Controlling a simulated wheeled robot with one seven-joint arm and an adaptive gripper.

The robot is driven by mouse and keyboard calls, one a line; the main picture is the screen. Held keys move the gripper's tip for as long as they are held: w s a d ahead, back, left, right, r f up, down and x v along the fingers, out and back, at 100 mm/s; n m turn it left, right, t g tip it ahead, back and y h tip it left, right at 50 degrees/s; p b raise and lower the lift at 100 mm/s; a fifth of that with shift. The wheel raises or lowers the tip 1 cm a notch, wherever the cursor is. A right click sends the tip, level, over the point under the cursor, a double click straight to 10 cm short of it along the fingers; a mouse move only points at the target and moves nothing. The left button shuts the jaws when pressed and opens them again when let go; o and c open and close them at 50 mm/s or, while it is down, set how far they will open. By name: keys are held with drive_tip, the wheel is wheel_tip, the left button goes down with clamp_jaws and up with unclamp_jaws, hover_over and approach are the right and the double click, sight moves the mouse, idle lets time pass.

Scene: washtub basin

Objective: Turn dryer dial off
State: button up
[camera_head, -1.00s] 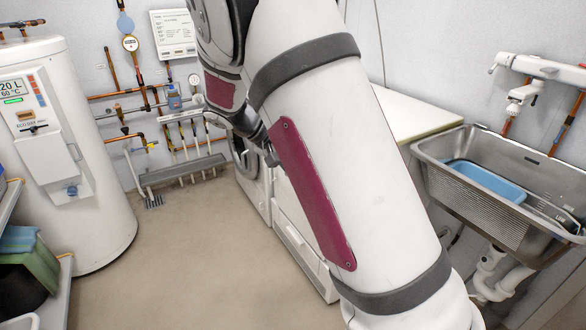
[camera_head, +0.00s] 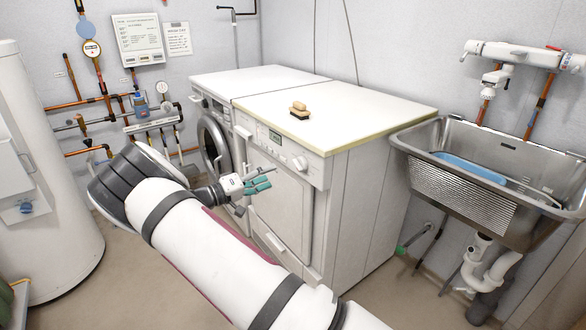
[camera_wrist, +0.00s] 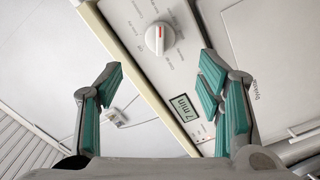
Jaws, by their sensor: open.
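The dryer (camera_head: 285,200) is the nearer white machine under the worktop, with a round white dial (camera_head: 300,163) at the right end of its front panel. In the wrist view the dial (camera_wrist: 159,38) shows a red mark, between and beyond my fingertips. A display (camera_wrist: 184,107) beside it reads "7 min". My gripper (camera_head: 262,178) is in front of the dryer, left of the dial and a little lower. In the wrist view my gripper (camera_wrist: 160,82) is open and empty, with teal finger pads apart. Nothing touches the dial.
A washing machine (camera_head: 212,140) with a round door stands left of the dryer. A brush (camera_head: 299,110) lies on top. A metal sink (camera_head: 470,200) holding a blue basin (camera_head: 468,168) is at the right. A white boiler (camera_head: 45,200) stands at the left.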

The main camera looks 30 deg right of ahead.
sight(295, 165)
drive_tip(key=d+b, duration=0.1)
drive_tip(key=d, duration=0.9)
drive_tip(key=shift+w+d, duration=0.15)
drive_tip(key=shift+d, duration=0.1)
drive_tip(key=shift+c, duration=0.6)
drive_tip(key=c, duration=1)
